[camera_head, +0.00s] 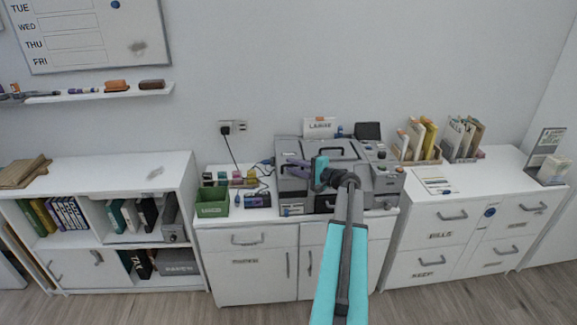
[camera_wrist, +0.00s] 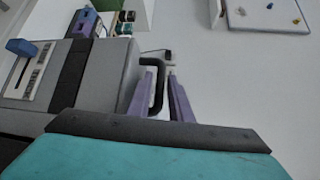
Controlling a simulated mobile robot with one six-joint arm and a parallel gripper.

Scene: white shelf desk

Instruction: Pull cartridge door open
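A grey machine (camera_head: 345,148) with dark handles on its top stands on the white cabinet in the head view. Its grey body (camera_wrist: 105,75) fills the left of the wrist view. A black loop handle (camera_wrist: 158,88) sticks out from that body. I cannot tell for sure which panel is the cartridge door. My gripper (camera_head: 289,168) is over the machine's left part, with its purple fingers pointing left. In the wrist view my gripper (camera_wrist: 162,76) is open, with the handle's bar between the fingers, and a gap shows to the right finger. Contact with the left finger is unclear.
A green bin (camera_head: 212,203) and several small boxes stand left of the machine. A cable runs to the wall socket (camera_head: 233,127). File holders (camera_head: 420,150) stand to the right. A low bookshelf (camera_head: 105,170) is at the left. The wood floor in front is clear.

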